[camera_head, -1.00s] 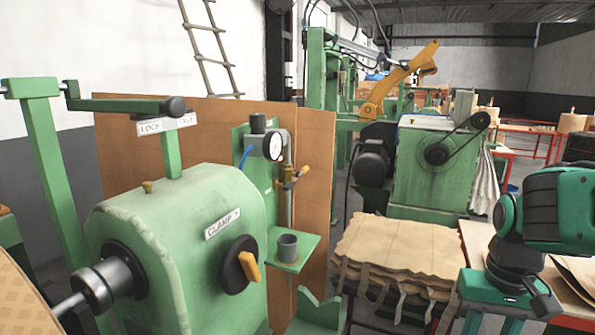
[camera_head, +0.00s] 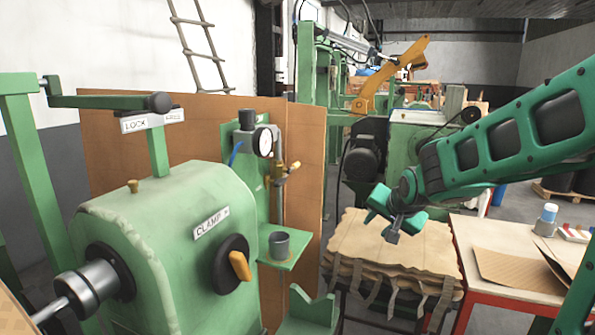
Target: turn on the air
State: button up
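The air line with its round white pressure gauge (camera_head: 263,141) stands on a green upright panel behind the green clamp machine (camera_head: 160,240). A small brass valve with a yellowish handle (camera_head: 287,171) sits on the vertical pipe just below and right of the gauge. A blue hose shows left of the gauge. My gripper (camera_head: 393,232) hangs at the end of my green arm, to the right of the valve and lower, in front of or above the stack of brown sheets. It is well apart from the valve. Its fingers are too small to tell open or shut.
A grey cup (camera_head: 279,243) stands on a small green shelf below the valve. The clamp knob with an orange handle (camera_head: 240,266) sticks out of the machine. A brown partition (camera_head: 312,180) stands behind. A table (camera_head: 490,235) is at right.

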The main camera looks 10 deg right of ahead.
jog(key=w+a+r+m+t+y, duration=0.1)
jog(key=w+a+r+t, duration=0.15)
jog(key=w, duration=0.25)
jog(key=w+a+r+m+t+y, duration=0.1)
jog(key=w+a, duration=0.2)
jog(key=w, duration=0.2)
jog(key=m+t+y, duration=0.2)
jog(key=m+t, duration=0.1)
jog(key=t, duration=0.1)
send_near(298, 166)
jog(key=x, duration=0.9)
jog(key=shift+a, duration=0.15)
jog(key=shift+c, duration=0.3)
